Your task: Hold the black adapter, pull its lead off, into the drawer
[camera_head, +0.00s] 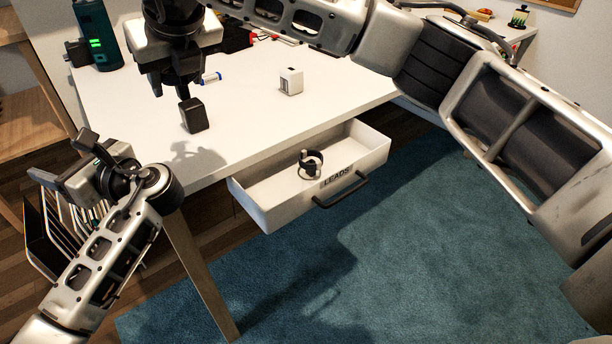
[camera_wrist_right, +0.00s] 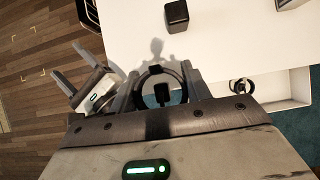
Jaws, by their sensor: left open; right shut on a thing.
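The black adapter (camera_head: 194,115) stands on the white table near its left front, with no lead visible on it; it also shows in the right wrist view (camera_wrist_right: 176,14). My right gripper (camera_head: 175,85) is above the table, just behind the adapter in the head view. It is shut on a dark coiled lead (camera_wrist_right: 162,94), seen between the fingers in the right wrist view; the lead is hard to make out in the head view. My left gripper (camera_head: 66,158) is open and empty, left of the table edge. The white drawer (camera_head: 268,205), labelled LEADS, is open, with another coiled lead (camera_head: 311,165) inside.
A white adapter (camera_head: 291,81) stands on the table behind the drawer. A small blue and white item (camera_head: 211,78) lies left of it. A dark green cylinder (camera_head: 96,35) with green lights is at the back left. A file rack (camera_head: 55,235) stands below my left arm.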

